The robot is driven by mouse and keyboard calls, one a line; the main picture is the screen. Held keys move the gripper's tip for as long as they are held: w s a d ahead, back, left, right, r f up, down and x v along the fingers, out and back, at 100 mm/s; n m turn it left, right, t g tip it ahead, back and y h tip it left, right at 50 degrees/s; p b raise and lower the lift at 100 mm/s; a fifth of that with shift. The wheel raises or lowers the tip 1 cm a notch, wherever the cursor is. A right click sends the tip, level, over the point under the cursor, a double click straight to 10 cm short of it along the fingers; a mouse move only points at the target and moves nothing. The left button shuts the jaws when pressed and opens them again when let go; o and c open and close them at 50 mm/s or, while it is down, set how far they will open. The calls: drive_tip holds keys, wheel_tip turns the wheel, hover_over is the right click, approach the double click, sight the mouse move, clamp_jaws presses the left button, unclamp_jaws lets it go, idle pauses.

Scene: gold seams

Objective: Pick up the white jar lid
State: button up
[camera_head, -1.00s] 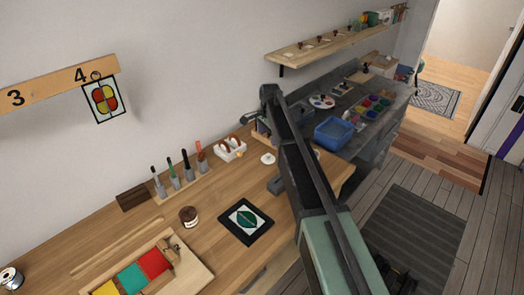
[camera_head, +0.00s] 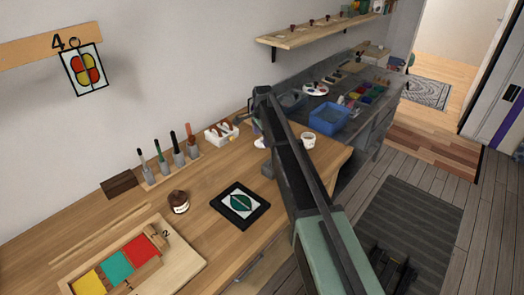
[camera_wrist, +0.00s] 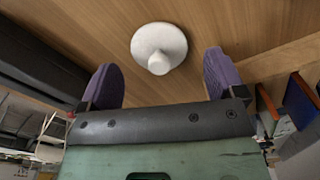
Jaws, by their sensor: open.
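The white jar lid (camera_wrist: 159,47) lies on the wooden bench top in the wrist view, round with a knob in its middle. My gripper (camera_wrist: 160,64) is open, with one purple finger pad on each side of the lid's lower part in the picture. Nothing is between the pads that I can see gripped. In the head view the lid (camera_head: 260,142) shows partly at the left of my arm, which hides the rest.
A small white jar (camera_head: 308,139) stands just right of my arm. A white rack (camera_head: 221,133) and a tool row (camera_head: 170,157) stand along the wall. A black framed leaf panel (camera_head: 240,205) and a brown jar (camera_head: 178,202) lie nearer.

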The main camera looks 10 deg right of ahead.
wheel_tip(320, 180, down, 2)
drive_tip(key=shift+f+b, duration=0.2)
drive_tip(key=shift+b, duration=0.2)
drive_tip(key=shift+r, duration=0.25)
drive_tip(key=shift+c, duration=0.5)
drive_tip(key=c, duration=0.9)
drive_tip(key=shift+p, duration=0.3)
